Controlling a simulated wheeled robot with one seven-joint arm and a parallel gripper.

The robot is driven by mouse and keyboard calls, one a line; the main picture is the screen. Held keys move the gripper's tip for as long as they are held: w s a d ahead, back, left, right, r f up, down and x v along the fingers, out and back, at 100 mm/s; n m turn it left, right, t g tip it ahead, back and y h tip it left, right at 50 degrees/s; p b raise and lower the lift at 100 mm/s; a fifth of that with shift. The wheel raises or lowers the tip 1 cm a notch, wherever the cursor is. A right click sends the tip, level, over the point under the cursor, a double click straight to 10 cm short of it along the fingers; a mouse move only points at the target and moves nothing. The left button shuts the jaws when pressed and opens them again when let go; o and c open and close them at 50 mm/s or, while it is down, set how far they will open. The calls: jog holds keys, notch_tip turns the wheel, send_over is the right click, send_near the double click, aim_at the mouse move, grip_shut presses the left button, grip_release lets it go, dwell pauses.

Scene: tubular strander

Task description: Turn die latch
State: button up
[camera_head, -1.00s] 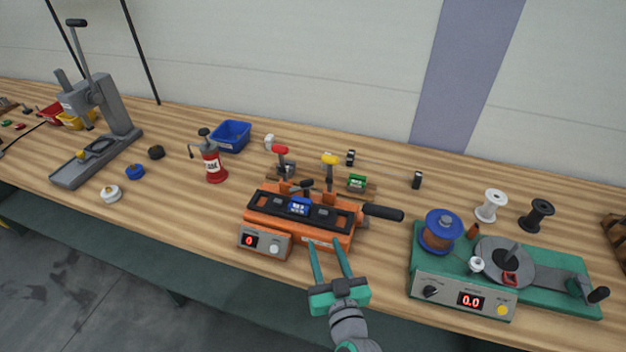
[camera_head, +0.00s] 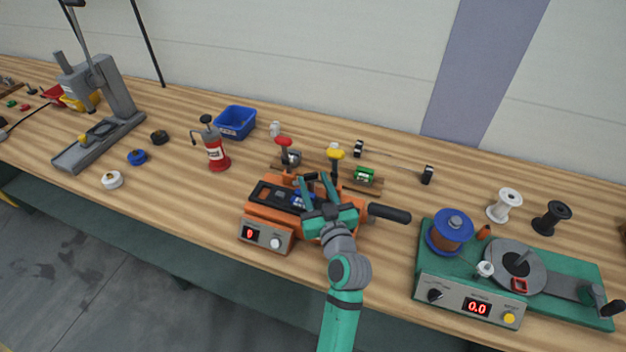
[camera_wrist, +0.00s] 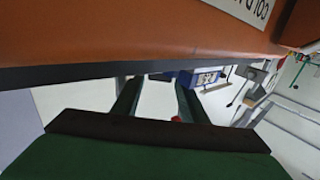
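The orange strander (camera_head: 270,212) stands on the bench, with a dark slotted top and a blue labelled block (camera_head: 299,199) partly behind my finger. My gripper (camera_head: 314,179) is over the right half of the machine, its two fingers apart and pointing to its back edge. Nothing shows between them. In the wrist view both fingers of my gripper (camera_wrist: 157,85) are spread beneath a large orange surface (camera_wrist: 130,35) with a dark lower edge. I cannot clearly make out the die latch; my fingers cover part of the machine's back.
Behind the machine stand red-topped (camera_head: 283,142) and yellow-topped (camera_head: 335,151) levers and a green block (camera_head: 364,174). A black handle (camera_head: 389,213) sticks out right.

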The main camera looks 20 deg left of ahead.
aim_at(305, 178)
jog(key=shift+x, duration=0.8)
jog(key=shift+c, duration=0.6)
jog(key=c, duration=0.6)
jog(key=shift+c, duration=0.2)
jog(key=shift+a+m+t+h, duration=0.15)
jog(key=shift+m+t+h, duration=0.2)
jog(key=shift+h, duration=0.25)
jog(key=shift+s+a+m+t+h, duration=0.15)
jog(key=shift+m+t+h, duration=0.25)
jog(key=shift+m+h, duration=0.5)
jog(key=shift+a+m+t+h, duration=0.15)
jog(key=shift+m+t+h, duration=0.35)
jog(key=shift+h, duration=0.75)
jog(key=shift+s+a+m+t+h, duration=0.15)
jog(key=shift+m+t+h, duration=0.1)
jog(key=shift+m+h, duration=0.7)
jog(key=shift+w+f+m+h, duration=0.1)
jog(key=shift+m+h, duration=0.4)
jog(key=shift+h, duration=0.5)
jog(key=shift+a+m+h, duration=0.1)
jog(key=shift+m+h, duration=0.5)
jog(key=shift+h, duration=0.4)
jog(key=o, duration=0.8)
jog(key=shift+c, duration=0.2)
